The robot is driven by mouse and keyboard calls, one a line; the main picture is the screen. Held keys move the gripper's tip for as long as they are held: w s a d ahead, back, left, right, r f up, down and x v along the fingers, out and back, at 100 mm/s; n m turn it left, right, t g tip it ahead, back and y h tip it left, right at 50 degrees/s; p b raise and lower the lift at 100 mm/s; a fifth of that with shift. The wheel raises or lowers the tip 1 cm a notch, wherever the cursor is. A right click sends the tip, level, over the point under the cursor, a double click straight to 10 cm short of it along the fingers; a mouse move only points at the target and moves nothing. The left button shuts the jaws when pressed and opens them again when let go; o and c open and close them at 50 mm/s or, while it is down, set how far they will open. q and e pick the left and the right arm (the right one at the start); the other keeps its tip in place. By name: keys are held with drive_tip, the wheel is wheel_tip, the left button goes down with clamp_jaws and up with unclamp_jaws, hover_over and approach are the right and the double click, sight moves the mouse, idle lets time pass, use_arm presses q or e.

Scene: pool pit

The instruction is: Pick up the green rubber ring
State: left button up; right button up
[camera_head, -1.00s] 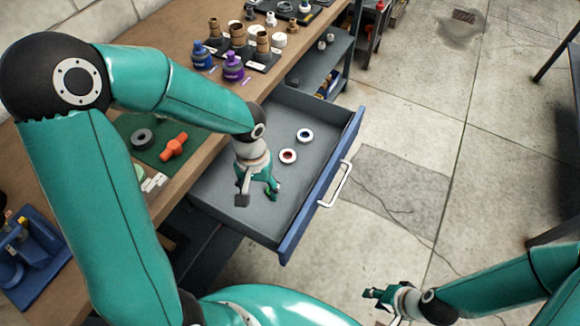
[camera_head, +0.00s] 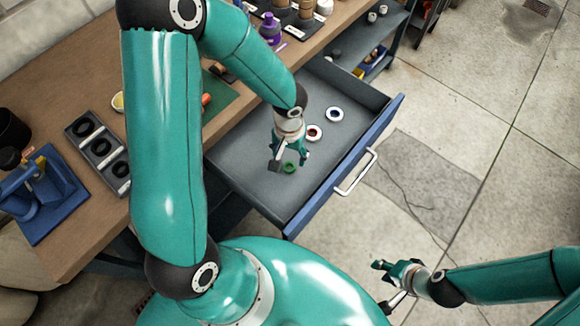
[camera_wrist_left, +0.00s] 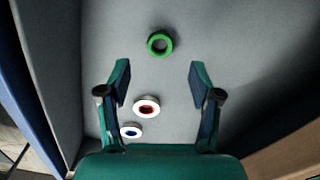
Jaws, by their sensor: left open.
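The green rubber ring (camera_head: 290,168) lies flat on the grey floor of the open drawer (camera_head: 240,165). My left gripper (camera_head: 289,161) is above the drawer floor, pointing down, open and empty. In the head view the ring shows just at its fingertips. In the left wrist view the ring (camera_wrist_left: 169,45) lies beyond the fingertips (camera_wrist_left: 160,78), roughly centred between the two fingers and not enclosed by them. My right gripper (camera_head: 386,284) hangs over the floor outside the drawer, with its fingers apart and nothing visible between them.
A white ring with a red inside (camera_head: 315,139) and a white ring with a blue inside (camera_head: 334,120) lie in the drawer. The drawer's blue front (camera_head: 345,165) has a white handle (camera_head: 356,173). The bench (camera_head: 90,215) holds a black tray and a blue fixture (camera_head: 42,195).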

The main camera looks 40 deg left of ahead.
sight(289, 169)
use_arm(q)
drive_tip(key=shift+s+f, duration=0.1)
drive_tip(key=shift+f, duration=2.9)
drive_tip(key=c, duration=0.8)
